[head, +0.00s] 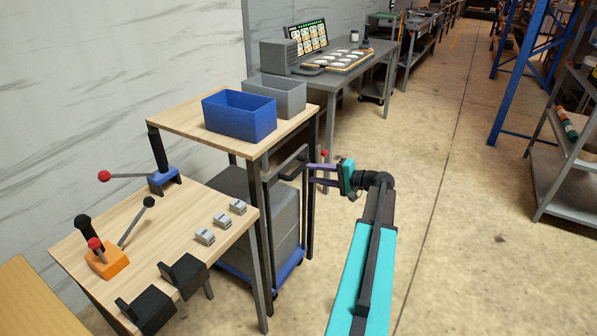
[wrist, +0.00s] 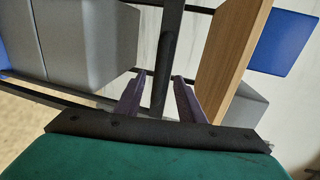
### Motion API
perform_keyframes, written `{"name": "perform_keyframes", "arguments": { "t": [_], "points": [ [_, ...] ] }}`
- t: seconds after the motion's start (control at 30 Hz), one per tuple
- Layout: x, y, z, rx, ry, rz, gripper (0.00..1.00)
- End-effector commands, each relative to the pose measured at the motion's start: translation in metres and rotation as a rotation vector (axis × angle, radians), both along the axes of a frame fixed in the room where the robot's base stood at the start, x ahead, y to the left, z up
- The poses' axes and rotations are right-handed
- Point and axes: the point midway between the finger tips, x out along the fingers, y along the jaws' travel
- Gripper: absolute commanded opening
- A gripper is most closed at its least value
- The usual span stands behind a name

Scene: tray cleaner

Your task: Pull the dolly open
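The dolly has a blue base (head: 287,276) carrying large grey bins (head: 285,228), and it stands under the wooden-topped table. Its dark handle (head: 288,163) sticks out at the table's right side. My gripper (head: 311,173) has purple fingers and is at the handle's right end, pointing left. In the wrist view my gripper (wrist: 158,82) is open, with a dark bar (wrist: 166,75) showing between the fingers and gaps on both sides. I cannot tell how deep the bar sits between them. The grey bin also shows in the wrist view (wrist: 85,40).
The wooden table (head: 185,123) holds a blue bin (head: 240,118) and a grey bin (head: 277,93). A lower table (head: 180,215) with levers stands at front left. A grey workbench (head: 375,62) is behind. The floor (head: 460,200) at right is clear up to a shelf (head: 560,205).

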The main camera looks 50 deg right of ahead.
Motion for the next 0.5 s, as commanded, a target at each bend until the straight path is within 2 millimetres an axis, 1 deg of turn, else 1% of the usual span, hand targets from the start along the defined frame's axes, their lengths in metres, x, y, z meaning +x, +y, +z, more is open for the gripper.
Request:
{"name": "perform_keyframes", "arguments": {
  "t": [0.03, 0.3, 0.5],
  "points": [
    [0.008, 0.002, -0.001, 0.0, 0.0, 0.002, 0.36],
    [0.044, 0.01, -0.009, 0.0, 0.0, 0.001, 0.36],
    [0.065, 0.015, -0.014, 0.0, 0.001, 0.0, 0.36]
  ]
}}
